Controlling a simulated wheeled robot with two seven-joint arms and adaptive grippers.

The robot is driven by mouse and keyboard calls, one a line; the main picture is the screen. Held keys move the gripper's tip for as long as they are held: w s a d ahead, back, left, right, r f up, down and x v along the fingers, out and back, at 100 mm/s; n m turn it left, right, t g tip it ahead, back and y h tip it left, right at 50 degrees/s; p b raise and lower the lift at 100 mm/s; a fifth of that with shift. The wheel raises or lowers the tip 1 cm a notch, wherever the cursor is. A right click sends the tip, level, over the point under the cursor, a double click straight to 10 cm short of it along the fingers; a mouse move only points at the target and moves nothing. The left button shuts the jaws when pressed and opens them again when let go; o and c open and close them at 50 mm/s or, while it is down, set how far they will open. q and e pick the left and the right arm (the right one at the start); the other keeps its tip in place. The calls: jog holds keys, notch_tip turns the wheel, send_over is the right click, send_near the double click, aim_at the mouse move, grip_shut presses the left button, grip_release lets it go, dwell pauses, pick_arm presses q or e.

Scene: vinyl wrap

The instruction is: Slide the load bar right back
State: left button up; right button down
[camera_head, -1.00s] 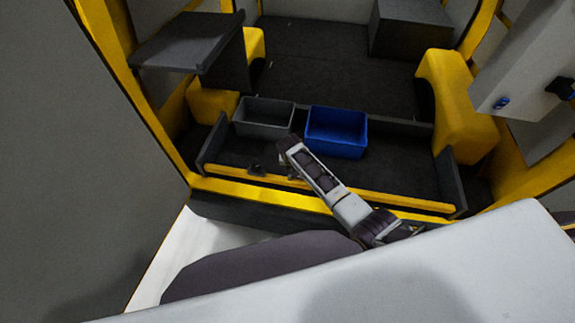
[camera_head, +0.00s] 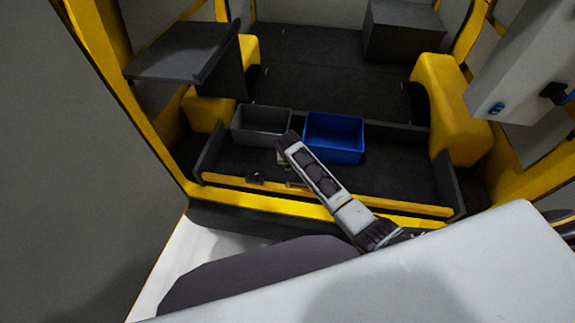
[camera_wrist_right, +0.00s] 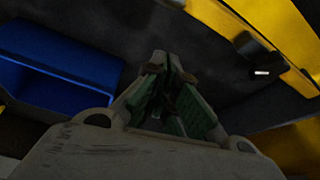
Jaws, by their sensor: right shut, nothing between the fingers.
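The load bar (camera_head: 350,201) is a long yellow bar across the front of the dark load floor, just behind the yellow sill. A small dark fitting (camera_head: 257,178) sits on it left of centre. Part of the bar also shows at the upper right of the right wrist view (camera_wrist_right: 265,28). My right arm reaches over the bar, and the right gripper (camera_head: 283,157) is mostly hidden below its wrist, between the bar and the bins. In the right wrist view its fingers (camera_wrist_right: 172,75) are shut, empty and apart from the bar. My left gripper is out of view.
A grey bin (camera_head: 262,122) and a blue bin (camera_head: 335,135) stand behind the gripper; the blue bin is close to it. Dark side walls flank the load floor. A dark shelf (camera_head: 180,58) is at the left. Free floor lies right of the blue bin.

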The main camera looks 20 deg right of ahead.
jog(key=shift+v, duration=2.6)
